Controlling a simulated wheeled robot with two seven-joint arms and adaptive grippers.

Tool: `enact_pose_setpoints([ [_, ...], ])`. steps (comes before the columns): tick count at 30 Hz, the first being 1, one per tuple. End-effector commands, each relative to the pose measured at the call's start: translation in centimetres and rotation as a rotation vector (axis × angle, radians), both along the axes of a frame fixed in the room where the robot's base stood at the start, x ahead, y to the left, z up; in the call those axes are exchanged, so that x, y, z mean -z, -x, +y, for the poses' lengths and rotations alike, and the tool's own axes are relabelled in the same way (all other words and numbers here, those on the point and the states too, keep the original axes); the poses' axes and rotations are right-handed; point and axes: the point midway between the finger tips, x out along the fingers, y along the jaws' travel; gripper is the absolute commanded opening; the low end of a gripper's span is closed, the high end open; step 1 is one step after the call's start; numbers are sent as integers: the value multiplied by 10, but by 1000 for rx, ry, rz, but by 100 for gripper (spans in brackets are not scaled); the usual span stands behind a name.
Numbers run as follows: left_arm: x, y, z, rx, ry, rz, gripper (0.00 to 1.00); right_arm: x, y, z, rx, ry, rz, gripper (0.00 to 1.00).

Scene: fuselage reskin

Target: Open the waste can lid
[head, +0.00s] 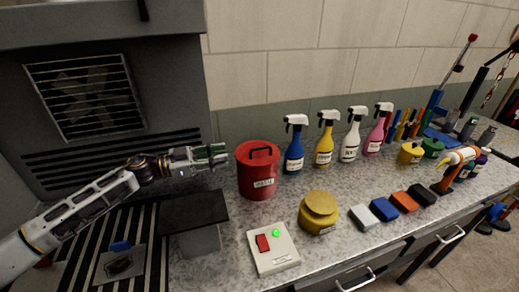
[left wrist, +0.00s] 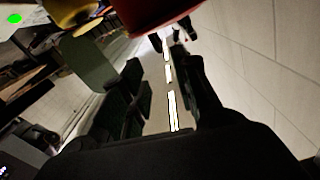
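The waste can (head: 258,180) is a red cylinder with a label, standing on the counter in the head view. Its red lid (head: 250,158) sits on top, closed, with a black arched handle. My left gripper (head: 212,155) is just left of the can at about lid height, apart from it and pointing towards it. In the left wrist view its fingers (left wrist: 165,98) are spread with nothing between them. A red rounded edge, seemingly the can (left wrist: 155,14), shows at the top there. My right gripper is not in view.
A yellow lidded pot (head: 318,212) and a control box (head: 272,248) with red switch and green light stand in front. Several spray bottles (head: 294,145) stand right of the can. Colored blocks (head: 383,208) lie further right. A dark vented cabinet (head: 90,95) stands behind my left arm.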

Motion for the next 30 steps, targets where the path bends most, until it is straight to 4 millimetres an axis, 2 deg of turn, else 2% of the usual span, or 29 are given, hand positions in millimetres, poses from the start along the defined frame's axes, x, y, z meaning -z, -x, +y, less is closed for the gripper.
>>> enact_pose_setpoints([
  [7,-1,-6,-19,0,1,0,30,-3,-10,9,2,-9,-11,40],
  [16,-1,-15,-49,1,2,-1,30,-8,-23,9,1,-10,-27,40],
  [22,-1,-21,-68,1,2,0,30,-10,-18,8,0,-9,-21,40],
  [30,-1,-30,-94,1,1,0,30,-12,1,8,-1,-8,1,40],
])
